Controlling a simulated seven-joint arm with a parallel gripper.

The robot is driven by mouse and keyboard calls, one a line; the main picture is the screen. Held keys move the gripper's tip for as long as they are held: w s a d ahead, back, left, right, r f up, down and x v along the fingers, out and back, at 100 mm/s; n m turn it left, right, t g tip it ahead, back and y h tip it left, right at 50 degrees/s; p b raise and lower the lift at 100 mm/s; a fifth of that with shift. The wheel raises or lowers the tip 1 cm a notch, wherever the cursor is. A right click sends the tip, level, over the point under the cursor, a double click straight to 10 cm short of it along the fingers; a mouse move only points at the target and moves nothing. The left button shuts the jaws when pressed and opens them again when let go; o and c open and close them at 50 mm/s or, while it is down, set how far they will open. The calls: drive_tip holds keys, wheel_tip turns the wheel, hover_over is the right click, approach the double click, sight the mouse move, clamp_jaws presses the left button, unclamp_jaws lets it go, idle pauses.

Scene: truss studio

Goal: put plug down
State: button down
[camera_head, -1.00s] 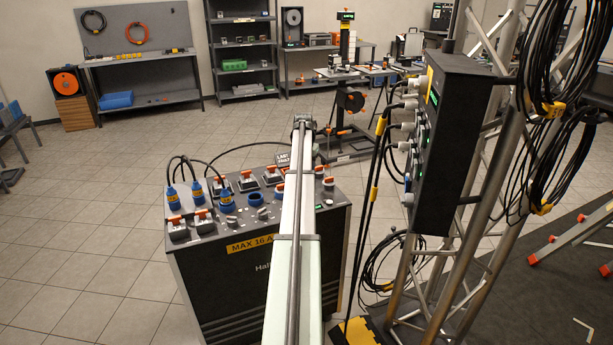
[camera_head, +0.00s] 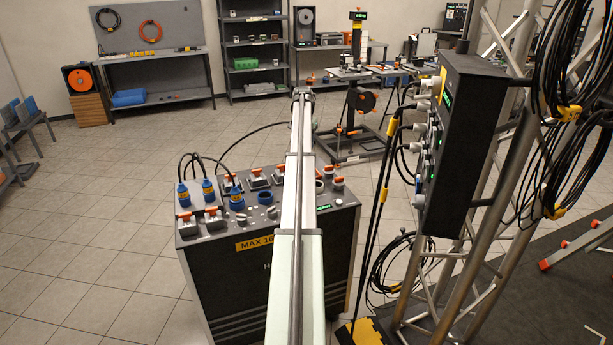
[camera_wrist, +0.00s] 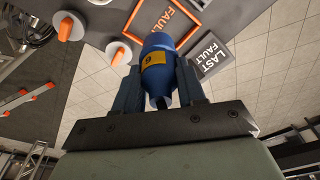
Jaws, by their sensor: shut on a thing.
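In the wrist view my gripper (camera_wrist: 159,80) is shut on a blue plug (camera_wrist: 157,62) with a yellow label. The plug's body sits between the two dark fingers. Beyond it are an orange-framed FAULT plate (camera_wrist: 165,20) and a LAST FAULT tag (camera_wrist: 212,57) on a grey panel; I cannot tell how far the plug is from them. In the head view my arm hides the gripper and the held plug. The black power box (camera_head: 225,285) stands below my arm. Several blue plugs with yellow labels (camera_head: 208,190) stand on its top at left, near an open blue socket (camera_head: 265,198).
Orange-and-white knobs (camera_wrist: 69,27) show beside the plug in the wrist view. The truss carries a black distribution box (camera_head: 462,140) with cables at right. A black-and-yellow cable (camera_head: 385,195) hangs near the power box. The tiled floor at left (camera_head: 90,220) is clear.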

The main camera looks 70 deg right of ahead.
drive_tip(key=shift+w+d, duration=0.25)
drive_tip(key=shift+d, duration=0.35)
drive_tip(key=shift+a+f, duration=0.1)
drive_tip(key=shift+f, duration=0.15)
drive_tip(key=shift+s+f, duration=0.1)
drive_tip(key=shift+f, duration=4.55)
drive_tip(key=shift+f, duration=0.1)
drive_tip(key=c, duration=0.7)
unclamp_jaws()
drive_tip(key=shift+o, duration=0.2)
drive_tip(key=r, duration=0.4)
drive_tip(key=a+r, duration=0.1)
drive_tip(key=r, duration=0.7)
drive_tip(key=shift+a, duration=0.4)
